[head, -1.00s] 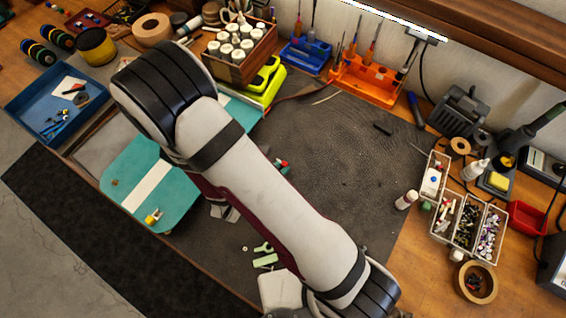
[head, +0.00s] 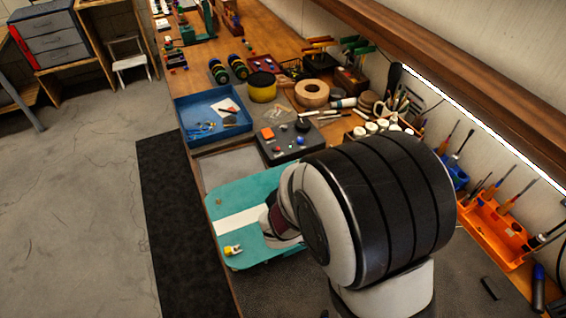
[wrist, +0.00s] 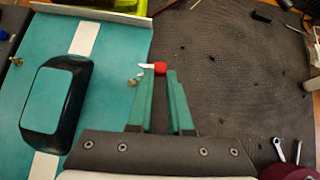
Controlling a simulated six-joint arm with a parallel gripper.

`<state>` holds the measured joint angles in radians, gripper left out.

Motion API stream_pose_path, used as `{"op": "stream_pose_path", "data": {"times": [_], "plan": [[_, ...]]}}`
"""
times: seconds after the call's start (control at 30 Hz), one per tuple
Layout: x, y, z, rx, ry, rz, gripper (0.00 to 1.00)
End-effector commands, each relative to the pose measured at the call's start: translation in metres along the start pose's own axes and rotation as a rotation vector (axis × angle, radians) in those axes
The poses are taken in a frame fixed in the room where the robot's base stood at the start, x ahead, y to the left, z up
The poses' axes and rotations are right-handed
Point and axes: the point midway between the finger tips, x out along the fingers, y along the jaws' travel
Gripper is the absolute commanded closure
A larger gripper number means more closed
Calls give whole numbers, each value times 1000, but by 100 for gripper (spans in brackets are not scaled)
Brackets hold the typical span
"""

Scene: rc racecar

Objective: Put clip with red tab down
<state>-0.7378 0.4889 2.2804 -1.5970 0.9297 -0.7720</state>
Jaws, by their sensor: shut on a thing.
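In the wrist view my gripper (wrist: 160,78) is shut on the clip with the red tab (wrist: 161,68). The red tab sits between the fingertips, and a pale end of the clip points left. The clip is held near the right edge of a teal car body shell (wrist: 105,90) with a white stripe and a dark cabin. Its height above the surface cannot be told. In the head view the shell (head: 257,188) shows, but my arm hides the gripper and the clip.
A dark work mat (wrist: 235,75) lies right of the shell, mostly bare, with a wrench (wrist: 278,150) near its lower right. A blue tray (head: 185,108), a dark box (head: 268,150) with small parts and an orange tool rack (head: 487,222) stand around the bench.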

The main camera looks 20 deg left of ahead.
Motion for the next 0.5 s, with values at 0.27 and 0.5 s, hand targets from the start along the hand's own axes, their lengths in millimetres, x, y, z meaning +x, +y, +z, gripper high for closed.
{"op": "stream_pose_path", "data": {"times": [0.27,0.5], "plan": [[-40,162,3,-263,-1,272,100],[-71,292,-43,-631,1,633,100]]}}
